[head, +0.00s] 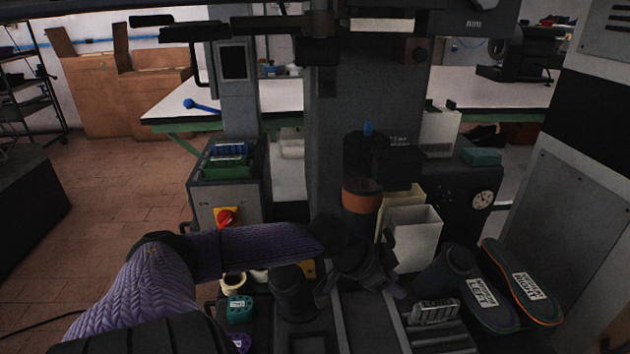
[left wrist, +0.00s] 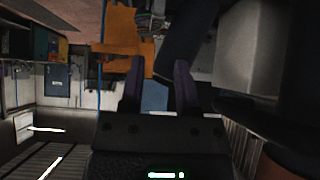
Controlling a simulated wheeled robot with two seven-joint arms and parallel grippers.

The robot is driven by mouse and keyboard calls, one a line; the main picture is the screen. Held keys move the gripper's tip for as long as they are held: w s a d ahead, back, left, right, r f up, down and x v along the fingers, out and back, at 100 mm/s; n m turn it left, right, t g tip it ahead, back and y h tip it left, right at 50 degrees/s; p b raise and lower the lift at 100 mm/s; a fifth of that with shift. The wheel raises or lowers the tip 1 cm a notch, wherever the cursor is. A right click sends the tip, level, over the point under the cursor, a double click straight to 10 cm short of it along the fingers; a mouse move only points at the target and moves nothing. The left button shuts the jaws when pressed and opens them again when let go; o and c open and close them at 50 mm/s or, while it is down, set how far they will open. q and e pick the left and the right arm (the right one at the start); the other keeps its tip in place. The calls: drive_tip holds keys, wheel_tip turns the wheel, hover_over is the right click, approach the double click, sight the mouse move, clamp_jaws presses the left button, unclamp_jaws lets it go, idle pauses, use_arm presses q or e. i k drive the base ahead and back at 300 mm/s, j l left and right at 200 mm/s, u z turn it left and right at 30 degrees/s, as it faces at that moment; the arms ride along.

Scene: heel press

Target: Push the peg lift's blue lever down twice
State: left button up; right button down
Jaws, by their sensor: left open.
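The blue lever (head: 203,107) with a round knob sticks out to the left of a grey column, at the back left in the head view. My left gripper (head: 360,290) is low in the middle, over the front of the bench, well to the right of and below the lever. Its fingers are apart, and in the left wrist view (left wrist: 160,85) nothing is visibly held between them. A blue-grey patch shows behind the fingers there; I cannot tell what it is. My right gripper is not in view.
A control box with a red and yellow switch (head: 227,217) stands left of the machine. White bins (head: 412,238), a dark pillar with an orange band (head: 361,197) and two labelled insoles (head: 524,283) are near my gripper. A white-topped table (head: 178,98) stands behind.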

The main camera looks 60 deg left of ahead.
sight(188, 104)
drive_tip(key=k+l+u, duration=0.1)
drive_tip(key=u, duration=0.3)
drive_tip(key=k+l+u, duration=0.1)
drive_tip(key=u, duration=0.8)
drive_tip(key=i+u, duration=0.15)
drive_tip(key=u, duration=0.7)
drive_tip(key=i+l+u, duration=0.1)
drive_tip(key=u, duration=0.35)
